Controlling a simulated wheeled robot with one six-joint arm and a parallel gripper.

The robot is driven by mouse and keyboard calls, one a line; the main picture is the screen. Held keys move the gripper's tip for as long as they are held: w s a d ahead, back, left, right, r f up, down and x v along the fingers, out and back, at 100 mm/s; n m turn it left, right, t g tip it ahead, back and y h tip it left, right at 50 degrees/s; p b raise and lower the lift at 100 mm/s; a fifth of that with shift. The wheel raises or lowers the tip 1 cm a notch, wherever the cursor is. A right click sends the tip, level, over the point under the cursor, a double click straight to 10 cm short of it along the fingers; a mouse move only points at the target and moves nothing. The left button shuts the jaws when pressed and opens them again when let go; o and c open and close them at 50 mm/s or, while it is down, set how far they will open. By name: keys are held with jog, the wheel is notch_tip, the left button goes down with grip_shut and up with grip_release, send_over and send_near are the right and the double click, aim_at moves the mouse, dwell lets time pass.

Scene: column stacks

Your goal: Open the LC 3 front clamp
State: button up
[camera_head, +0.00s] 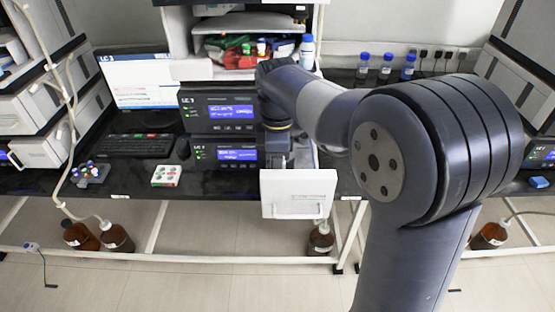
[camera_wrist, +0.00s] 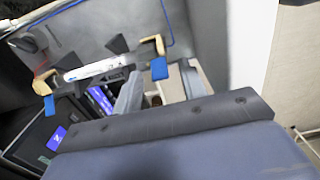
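In the wrist view, a slim white column (camera_wrist: 92,69) lies across a grey panel, held between two tan clamps with blue tabs. One clamp (camera_wrist: 42,84) is at the column's left end. The other clamp (camera_wrist: 152,46) is at its right end. Both look closed around the column; I cannot tell which is the front one. In the head view, my wrist is in front of the LC 3 stack (camera_head: 217,112); the fingertips and clamps are hidden there.
A white panel, seemingly an open door (camera_head: 298,193), hangs in front of the stack by my wrist. A monitor (camera_head: 138,80), keyboard (camera_head: 140,145) and vial tray (camera_head: 166,176) are on the bench to the left. Blue-capped bottles (camera_head: 385,68) stand at the back right.

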jog(key=shift+c, duration=0.2)
grip_shut()
jog(key=shift+a+r, duration=0.1)
jog(key=shift+a+h+p, duration=0.15)
jog(key=shift+h+p, duration=0.15)
jog(key=shift+p, duration=0.4)
jog(key=shift+a+h+p, duration=0.45)
jog(key=shift+h+p, duration=0.45)
jog(key=shift+p, duration=0.25)
jog(key=shift+a+f+h+p, duration=0.3)
jog(key=shift+a+h+p, duration=0.1)
jog(key=shift+h+p, duration=0.5)
jog(key=shift+w+a+f+h+p, duration=0.1)
jog(key=shift+a+f+h+p, duration=0.25)
jog(key=shift+h+p, duration=0.3)
jog(key=shift+d, duration=0.1)
